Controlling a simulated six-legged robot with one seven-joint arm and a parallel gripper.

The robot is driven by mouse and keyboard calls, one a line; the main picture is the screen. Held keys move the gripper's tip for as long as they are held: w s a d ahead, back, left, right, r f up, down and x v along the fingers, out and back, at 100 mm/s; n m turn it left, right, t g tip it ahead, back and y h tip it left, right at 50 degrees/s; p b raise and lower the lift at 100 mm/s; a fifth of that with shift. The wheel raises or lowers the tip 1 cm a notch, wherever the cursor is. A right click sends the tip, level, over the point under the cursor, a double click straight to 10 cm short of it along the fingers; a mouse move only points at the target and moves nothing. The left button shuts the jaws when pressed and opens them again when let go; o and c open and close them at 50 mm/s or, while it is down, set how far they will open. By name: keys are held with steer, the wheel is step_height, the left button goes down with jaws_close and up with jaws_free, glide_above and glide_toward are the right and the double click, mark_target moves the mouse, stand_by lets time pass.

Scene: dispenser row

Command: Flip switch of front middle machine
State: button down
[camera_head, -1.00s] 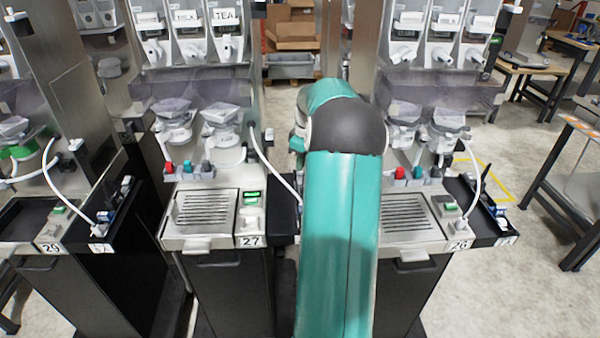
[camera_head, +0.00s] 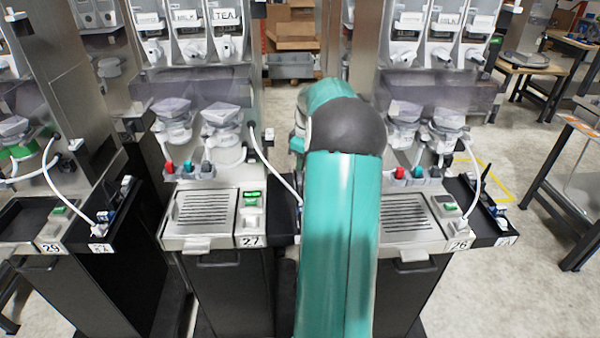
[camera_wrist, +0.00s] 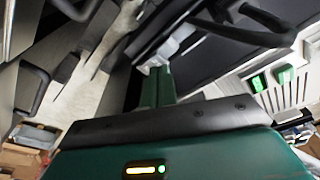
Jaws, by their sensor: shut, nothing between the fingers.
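The front middle machine, labelled 27, stands left of my arm in the head view, with a slatted drip tray (camera_head: 206,211). Its lit green display (camera_head: 252,194) sits right of the tray, with small pale controls below it. In the wrist view a lit green display (camera_wrist: 258,83) shows at the right, next to a green switch-like piece (camera_wrist: 284,74). Whether that piece is up or down, I cannot tell. My gripper (camera_wrist: 158,86) is shut and empty, left of that panel in the wrist view and apart from it. In the head view my own arm hides the gripper.
Machine 26 (camera_head: 413,257) stands to the right, partly behind my arm, and machine 29 (camera_head: 40,236) to the left. A white hose (camera_head: 273,168) hangs at the right side of machine 27. Open floor (camera_head: 525,285) lies at the right.

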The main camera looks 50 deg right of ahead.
mark_target(301, 173)
steer(key=shift+f, duration=0.75)
stand_by(0.3)
steer(key=shift+r, duration=3.55)
steer(key=shift+a, duration=0.1)
